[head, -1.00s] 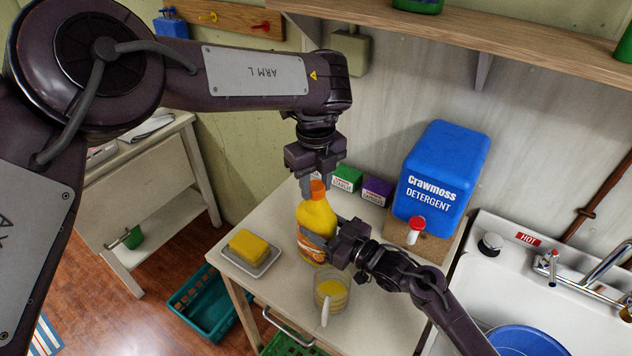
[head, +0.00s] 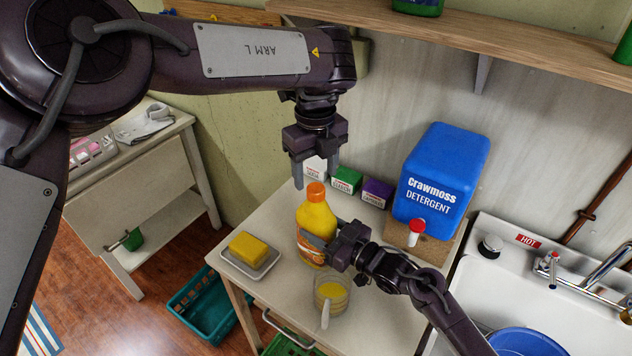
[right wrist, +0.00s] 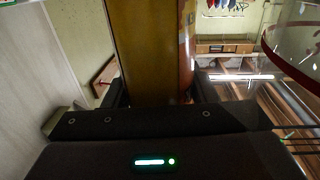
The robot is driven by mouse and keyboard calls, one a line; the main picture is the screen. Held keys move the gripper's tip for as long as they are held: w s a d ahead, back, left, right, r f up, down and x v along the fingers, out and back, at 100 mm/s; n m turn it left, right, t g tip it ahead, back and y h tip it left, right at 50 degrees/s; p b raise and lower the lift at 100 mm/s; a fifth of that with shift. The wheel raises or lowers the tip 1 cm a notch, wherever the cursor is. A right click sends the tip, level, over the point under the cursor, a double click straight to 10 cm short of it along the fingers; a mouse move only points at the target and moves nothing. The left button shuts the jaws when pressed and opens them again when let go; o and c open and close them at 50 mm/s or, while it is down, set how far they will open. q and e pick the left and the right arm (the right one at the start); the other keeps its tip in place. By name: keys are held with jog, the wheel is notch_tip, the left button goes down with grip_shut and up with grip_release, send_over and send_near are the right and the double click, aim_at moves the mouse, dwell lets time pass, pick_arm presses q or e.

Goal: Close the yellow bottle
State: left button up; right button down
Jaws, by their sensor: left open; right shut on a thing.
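The yellow bottle (head: 318,222) stands upright on the small table, with its orange cap (head: 316,191) seated on its top. My right gripper (head: 328,250) is shut on the bottle's lower body from the right. In the right wrist view the bottle (right wrist: 153,50) fills the space between the fingers. My left gripper (head: 315,176) is open, points down and is above and around the height of the cap, apart from it as far as I can tell. Whether the cap is fully tight cannot be seen.
A sink (head: 545,290) is at the right. A shelf (head: 500,30) hangs above.

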aim_at(333, 236)
pick_arm(q)
notch_tip(333, 236, up, 8)
dwell(0.4)
pick_arm(e)
jog(key=c, duration=0.5)
grip_release()
pick_arm(q)
jog(key=shift+f, duration=0.1)
pick_arm(e)
jog(key=b+v, duration=0.2)
jog(key=v, duration=0.5)
jog(key=shift+f, duration=0.15)
pick_arm(q)
jog(key=shift+f, duration=1)
pick_arm(e)
jog(key=shift+s+d, duration=0.25)
jog(key=shift+d, duration=0.1)
